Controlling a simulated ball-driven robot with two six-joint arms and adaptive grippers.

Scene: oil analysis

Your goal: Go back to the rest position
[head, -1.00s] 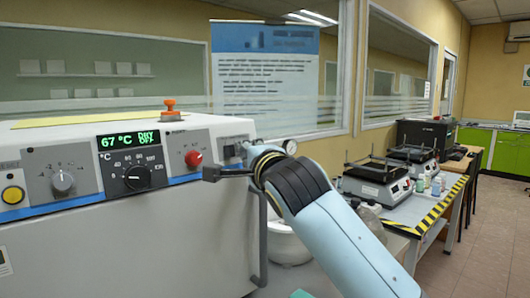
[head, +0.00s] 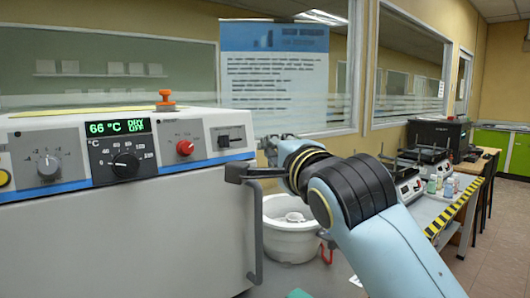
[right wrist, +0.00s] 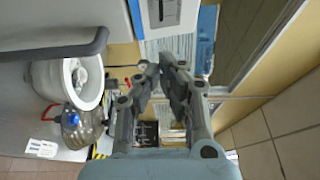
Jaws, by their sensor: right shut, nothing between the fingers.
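My right gripper (head: 268,143) is shut and empty, in front of the white oven's (head: 130,235) right side in the head view. My light-blue right arm comes in from the lower right. In the right wrist view the two grey fingers of this gripper (right wrist: 162,62) meet at their tips with nothing between them. The grey oven door handle (head: 256,225) hangs below and left of the wrist in the head view, and shows at the upper left of the right wrist view (right wrist: 85,47). My left gripper is not in view.
A white bucket (head: 285,246) stands right of the oven, partly behind my arm. A glass flask (right wrist: 80,130) is beside it in the right wrist view. Open floor (head: 500,250) lies at far right.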

